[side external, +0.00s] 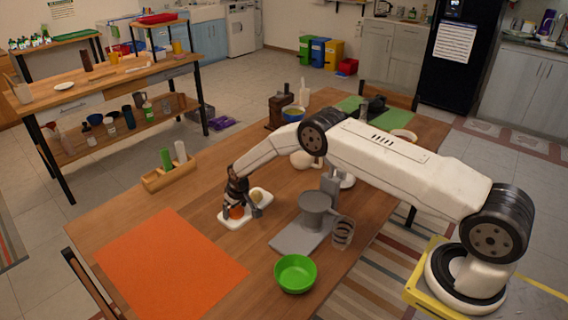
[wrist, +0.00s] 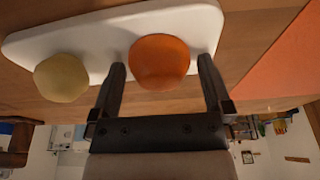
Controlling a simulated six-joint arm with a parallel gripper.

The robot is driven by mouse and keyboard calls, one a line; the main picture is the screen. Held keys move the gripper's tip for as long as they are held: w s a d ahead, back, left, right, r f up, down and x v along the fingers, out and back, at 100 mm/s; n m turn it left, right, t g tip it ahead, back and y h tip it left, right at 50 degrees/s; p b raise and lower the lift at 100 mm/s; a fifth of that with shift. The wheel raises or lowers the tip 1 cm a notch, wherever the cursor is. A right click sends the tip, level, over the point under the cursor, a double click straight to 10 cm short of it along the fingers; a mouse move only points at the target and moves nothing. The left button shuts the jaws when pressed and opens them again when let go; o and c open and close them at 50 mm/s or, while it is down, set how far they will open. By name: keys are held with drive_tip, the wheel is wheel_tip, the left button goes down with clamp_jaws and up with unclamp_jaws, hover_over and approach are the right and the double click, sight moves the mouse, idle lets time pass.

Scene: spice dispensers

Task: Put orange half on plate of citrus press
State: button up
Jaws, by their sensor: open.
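The orange half (side external: 236,213) lies on a small white board (side external: 232,224) on the wooden table. In the wrist view the orange half (wrist: 160,62) sits between the two fingers of my gripper (wrist: 161,66), with visible gaps on both sides. My gripper (side external: 242,211) is open, pointing down at the board. A pale yellow citrus half (wrist: 61,78) lies on the same board, beside the orange half and outside the fingers. The grey citrus press (side external: 314,207) stands to the right of the board in the side view, its round plate raised above its base (side external: 292,238).
A clear glass (side external: 342,233) stands right of the press, and a green bowl (side external: 295,273) stands in front. An orange mat (side external: 170,263) lies at the left. A wooden holder (side external: 168,178) with two cylinders stands behind it. Jars and bowls fill the table's back.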

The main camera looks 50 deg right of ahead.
sight(236, 210)
drive_tip(key=c, duration=0.7)
drive_tip(key=shift+o, duration=0.2)
drive_tip(key=shift+r, duration=0.2)
drive_tip(key=w+v, duration=0.2)
drive_tip(key=v, duration=0.7)
drive_tip(key=shift+r, duration=0.5)
idle(0.6)
drive_tip(key=shift+w, duration=0.1)
